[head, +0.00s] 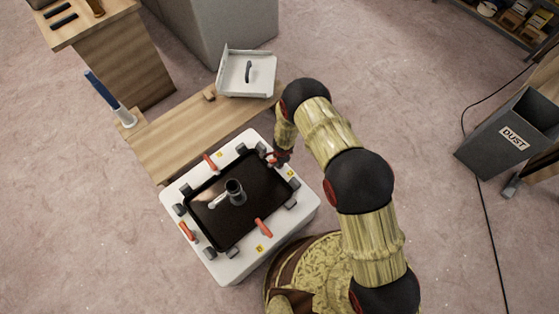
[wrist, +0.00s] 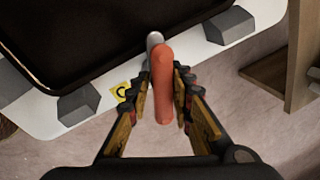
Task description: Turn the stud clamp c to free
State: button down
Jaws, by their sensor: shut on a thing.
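The stud clamp c (wrist: 162,70) has an orange lever on a grey metal stud at the edge of a white box. A yellow label marked C (wrist: 122,91) lies beside it. My gripper (wrist: 164,88) has its fingers on both sides of the lever and is shut on it. In the wrist view the lever points from the stud outward past the box edge. In the head view my gripper (head: 278,158) is at the box's upper right edge and mostly hides this clamp.
The white box (head: 300,205) has a dark recessed panel (head: 218,222) with an upright pipe (head: 235,190). Other orange levers (head: 263,228) and grey blocks line its rim. A wooden bench (head: 180,135) adjoins it. A dust bin (head: 510,135) stands right.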

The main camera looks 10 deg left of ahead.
jog(key=m+p, duration=0.1)
jog(key=m, duration=0.2)
jog(key=shift+w+a+r+m+h+p, duration=0.15)
jog(key=shift+m+h+p, duration=0.2)
jog(key=shift+m+h, duration=0.05)
jog(key=m+p, duration=0.2)
jog(key=m, duration=0.1)
jog(key=shift+w+m+h, duration=0.1)
jog(key=shift+m+h, duration=0.2)
jog(key=m+p, duration=0.1)
jog(key=m, duration=0.2)
jog(key=shift+w+h, duration=0.1)
jog(key=shift+h, duration=0.2)
jog(key=shift+w+m, duration=0.1)
jog(key=shift+m, duration=1.6)
jog(key=c, duration=1.6)
grip_release()
jog(key=shift+h, duration=0.3)
